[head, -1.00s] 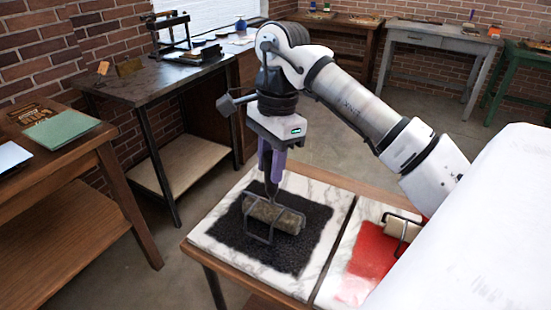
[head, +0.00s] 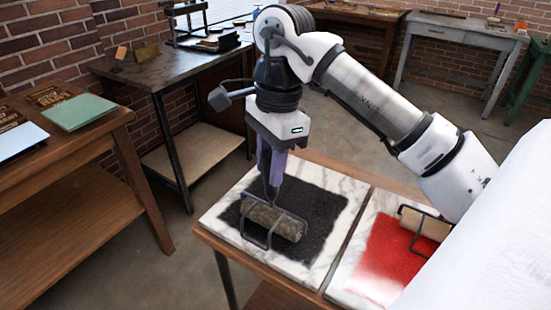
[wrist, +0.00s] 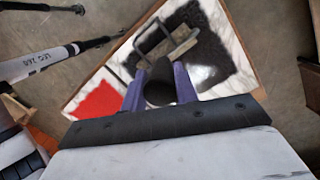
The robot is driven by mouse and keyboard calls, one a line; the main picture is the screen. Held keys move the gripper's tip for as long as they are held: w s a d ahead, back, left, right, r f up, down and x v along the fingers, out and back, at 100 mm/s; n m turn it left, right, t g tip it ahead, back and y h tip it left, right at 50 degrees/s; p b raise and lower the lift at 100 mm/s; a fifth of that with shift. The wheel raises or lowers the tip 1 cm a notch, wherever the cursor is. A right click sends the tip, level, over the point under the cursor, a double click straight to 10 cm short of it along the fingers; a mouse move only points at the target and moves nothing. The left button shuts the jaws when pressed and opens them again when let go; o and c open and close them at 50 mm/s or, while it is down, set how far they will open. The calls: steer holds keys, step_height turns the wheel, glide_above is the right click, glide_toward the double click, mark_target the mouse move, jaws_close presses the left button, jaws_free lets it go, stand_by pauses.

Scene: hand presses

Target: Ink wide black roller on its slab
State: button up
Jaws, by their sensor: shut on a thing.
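The wide roller (head: 270,219), a dark brownish cylinder in a dark wire frame, is at the black ink patch (head: 318,212) on the white marble slab (head: 222,224). My gripper (head: 271,192) is above it, pointing down, with its purple fingers shut on the roller's handle. The handle is mostly hidden between the fingers. In the wrist view the roller (wrist: 183,47) lies past the fingertips, over the black patch (wrist: 212,62). I cannot tell for certain whether the cylinder touches the ink.
A second slab with red ink (head: 385,258) and a pale roller (head: 425,223) is to the right, close to my arm. A side table (head: 125,125) at left holds a green sheet (head: 78,112). A dark table with a press (head: 195,25) stands behind.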

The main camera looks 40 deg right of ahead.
steer(key=shift+w+d+p, duration=2)
steer(key=shift+w+d, duration=0.1)
steer(key=shift+d, duration=3.85)
steer(key=s+a+b, duration=0.2)
steer(key=a, duration=0.5)
steer(key=s+a+b, duration=0.2)
steer(key=s+a, duration=0.1)
steer(key=a, duration=0.4)
steer(key=shift+b, duration=0.3)
steer(key=shift+a+r, duration=0.1)
step_height(320, 180, up, 5)
steer(key=p, duration=0.4)
